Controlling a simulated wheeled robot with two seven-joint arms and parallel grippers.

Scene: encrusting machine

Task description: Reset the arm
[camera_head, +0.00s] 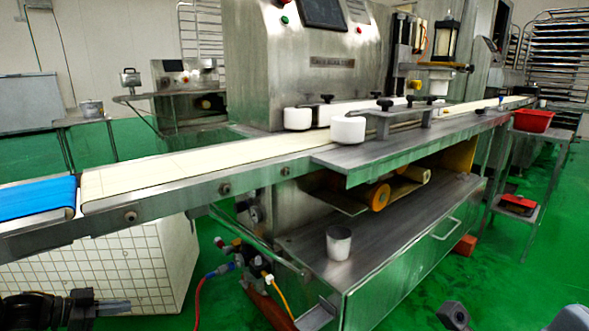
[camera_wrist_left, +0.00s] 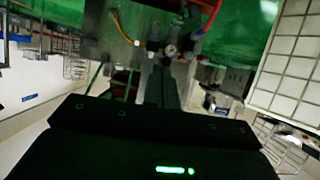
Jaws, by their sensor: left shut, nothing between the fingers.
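My left gripper (camera_head: 122,306) shows at the lower left of the head view, dark, with its fingers together and empty. It is in front of the white tiled block and below the conveyor, touching nothing that I can see. In the left wrist view the dark gripper (camera_wrist_left: 168,82) points toward a blurred region with hoses and a gauge, with nothing between its fingers. At the bottom right edge of the head view are small grey and dark parts, likely of my right arm; its fingers cannot be made out.
A steel encrusting machine (camera_head: 300,75) stands behind a long cream conveyor belt (camera_head: 190,165) with a blue section (camera_head: 38,198) at left. A red bin (camera_head: 533,120) is at right.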

